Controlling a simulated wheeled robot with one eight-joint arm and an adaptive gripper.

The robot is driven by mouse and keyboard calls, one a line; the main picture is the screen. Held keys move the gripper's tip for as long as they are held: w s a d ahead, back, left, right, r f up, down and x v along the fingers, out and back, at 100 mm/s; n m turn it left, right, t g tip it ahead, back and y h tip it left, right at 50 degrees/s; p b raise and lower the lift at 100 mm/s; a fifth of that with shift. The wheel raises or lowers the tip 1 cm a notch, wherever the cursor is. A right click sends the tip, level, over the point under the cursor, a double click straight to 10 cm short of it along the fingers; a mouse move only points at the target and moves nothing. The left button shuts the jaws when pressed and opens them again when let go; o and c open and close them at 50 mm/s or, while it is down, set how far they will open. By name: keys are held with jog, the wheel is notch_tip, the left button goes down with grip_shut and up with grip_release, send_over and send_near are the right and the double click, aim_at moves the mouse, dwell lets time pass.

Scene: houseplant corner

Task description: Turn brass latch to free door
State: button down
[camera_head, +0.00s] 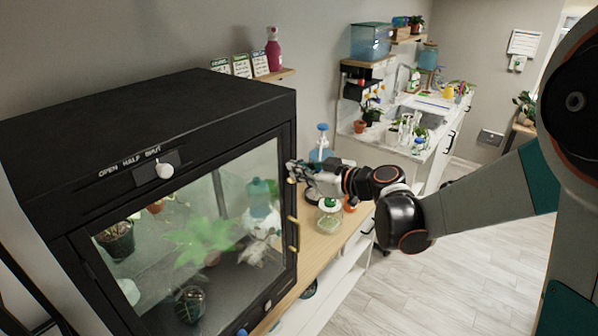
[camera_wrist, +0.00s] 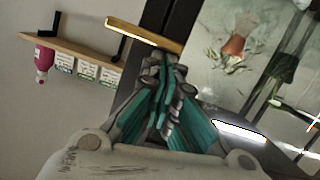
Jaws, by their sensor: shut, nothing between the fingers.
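The black cabinet's glass door (camera_head: 215,225) is closed in its frame. A small brass latch (camera_head: 292,181) sits at the door's right edge, partly hidden by my gripper (camera_head: 294,170). In the wrist view, a brass bar (camera_wrist: 145,35), which looks like this latch, lies across the picture just beyond the fingertips. My gripper (camera_wrist: 163,65) is shut and empty, with its tips very close to the bar. I cannot tell whether they touch. A longer upright brass handle (camera_head: 293,235) is lower on the same door edge.
Potted plants stand behind the glass. A white knob (camera_head: 164,170) is on the cabinet's upper front. A lidded jar (camera_head: 329,216) and a blue pump bottle (camera_head: 321,145) stand on the wooden bench near my arm. A wall shelf (camera_wrist: 75,52) holds a pink bottle (camera_wrist: 43,62) and seed packets.

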aim_at(285, 186)
jog(key=shift+s+f, duration=0.1)
jog(key=n+b, duration=0.1)
jog(key=f+n+t+b, duration=0.1)
jog(key=s+n+b, duration=0.1)
jog(key=n, duration=0.1)
jog(key=shift+a+f+h+b, duration=0.35)
jog(key=shift+a+h, duration=0.05)
jog(key=n+b, duration=0.1)
jog(key=f+n+t+b, duration=0.1)
jog(key=n, duration=0.1)
jog(key=shift+s+a+f+t+b, duration=0.15)
jog(key=shift+f+t+b, duration=0.15)
jog(key=shift+b, duration=0.1)
jog(key=shift+f+b, duration=1)
jog(key=shift+b, duration=0.35)
jog(key=shift+r, duration=0.1)
jog(key=s, duration=0.1)
jog(key=s+a, duration=0.1)
jog(key=s+a+r+p, duration=0.1)
jog(key=shift+s+r, duration=0.1)
jog(key=shift+s, duration=0.15)
jog(key=f+p+v, duration=0.1)
jog(key=v, duration=0.8)
jog(key=shift+s, duration=0.25)
